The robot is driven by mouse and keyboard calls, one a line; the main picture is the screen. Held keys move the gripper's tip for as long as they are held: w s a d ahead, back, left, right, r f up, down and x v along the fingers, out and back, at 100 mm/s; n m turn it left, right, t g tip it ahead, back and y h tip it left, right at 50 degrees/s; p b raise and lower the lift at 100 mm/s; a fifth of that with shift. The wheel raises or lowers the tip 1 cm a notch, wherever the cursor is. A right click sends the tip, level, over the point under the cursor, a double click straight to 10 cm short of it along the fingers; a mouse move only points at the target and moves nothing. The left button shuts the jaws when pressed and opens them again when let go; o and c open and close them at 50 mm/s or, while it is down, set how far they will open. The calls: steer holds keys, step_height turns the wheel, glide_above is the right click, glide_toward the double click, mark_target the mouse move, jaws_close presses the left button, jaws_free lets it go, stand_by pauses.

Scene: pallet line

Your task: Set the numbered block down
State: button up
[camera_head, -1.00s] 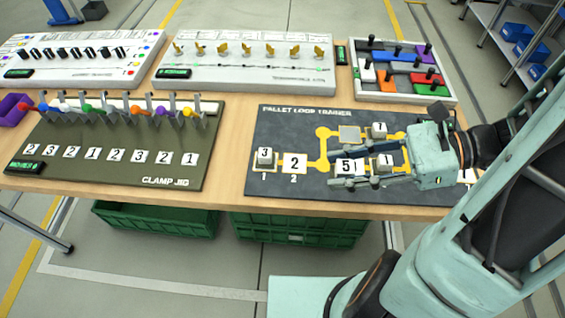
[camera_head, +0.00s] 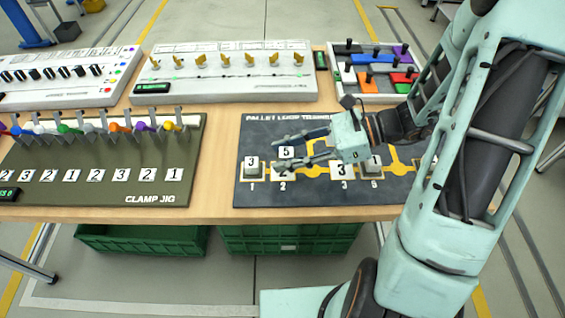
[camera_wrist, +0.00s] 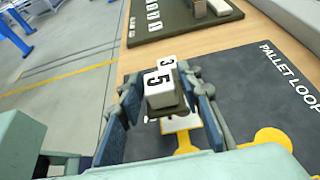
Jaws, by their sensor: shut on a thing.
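In the wrist view part of a white pad (camera_wrist: 180,123) shows below the block. I cannot tell how large the gap is. A block marked 3 (camera_head: 252,164) stands at station 1, just left of my gripper; its top peeks out behind block 5 in the wrist view (camera_wrist: 168,62).
A pad marked 3 (camera_head: 342,171) and a block marked 1 (camera_head: 375,161) are to the right on the board, partly behind my arm. The clamp jig (camera_head: 100,190) is at the left. A white switch panel (camera_head: 225,90) and a tray of coloured blocks (camera_head: 372,78) stand behind.

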steer(key=shift+w+a+f, duration=0.25)
steer(key=shift+w+f, duration=0.05)
steer(key=shift+f, duration=0.2)
steer(key=shift+w+a+f, duration=0.1)
steer(key=shift+f, duration=0.5)
steer(key=shift+w+a+f, duration=0.1)
steer(key=shift+f, duration=0.5)
steer(key=shift+f+b, duration=0.3)
steer(key=shift+f, duration=0.25)
steer(key=shift+d, duration=0.1)
steer(key=shift+f, duration=0.2)
steer(key=o, duration=1.2)
steer(key=shift+r, duration=0.1)
